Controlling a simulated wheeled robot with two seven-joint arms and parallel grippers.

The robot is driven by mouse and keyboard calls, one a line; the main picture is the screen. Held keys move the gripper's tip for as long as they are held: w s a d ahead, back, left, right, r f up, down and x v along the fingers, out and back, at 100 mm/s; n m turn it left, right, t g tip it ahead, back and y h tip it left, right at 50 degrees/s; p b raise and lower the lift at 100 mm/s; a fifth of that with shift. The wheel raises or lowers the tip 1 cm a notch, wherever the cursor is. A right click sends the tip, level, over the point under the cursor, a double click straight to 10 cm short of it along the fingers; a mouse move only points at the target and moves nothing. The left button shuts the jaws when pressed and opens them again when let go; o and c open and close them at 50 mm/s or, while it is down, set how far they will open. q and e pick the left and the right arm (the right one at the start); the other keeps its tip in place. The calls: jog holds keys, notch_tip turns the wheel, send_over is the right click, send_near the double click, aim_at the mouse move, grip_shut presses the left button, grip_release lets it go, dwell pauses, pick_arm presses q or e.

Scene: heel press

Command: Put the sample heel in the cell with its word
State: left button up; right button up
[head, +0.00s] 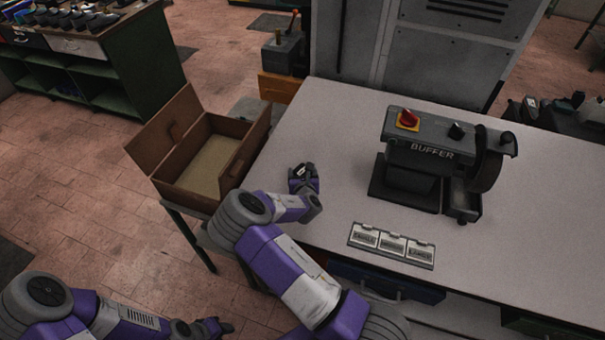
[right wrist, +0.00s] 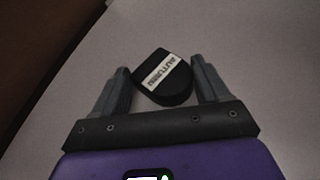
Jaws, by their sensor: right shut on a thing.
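The sample heel (right wrist: 163,78) is a black, rounded block with a white word label, seen in the right wrist view between the fingers of my right gripper (right wrist: 162,88). The word is too blurred to read surely. In the head view my right gripper (head: 301,176) is low over the left part of the table, shut on the heel, which is mostly hidden there. A pale tray (head: 390,257) with three cells in a row lies near the table's front edge, right of the gripper. Each cell has a small word label that I cannot read surely. My left gripper (head: 215,328) is at the bottom left, away from the table; its jaws are unclear.
A grey buffer machine (head: 430,155) with a red knob and a wheel stands behind the cell tray. An open brown box (head: 185,178) stands at the table's left end. The table (head: 340,130) is bare between gripper and buffer. A grey cabinet (head: 440,40) stands behind.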

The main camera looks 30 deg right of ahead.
jog(key=o, duration=0.6)
jog(key=shift+f, duration=0.15)
jog(key=o, duration=0.5)
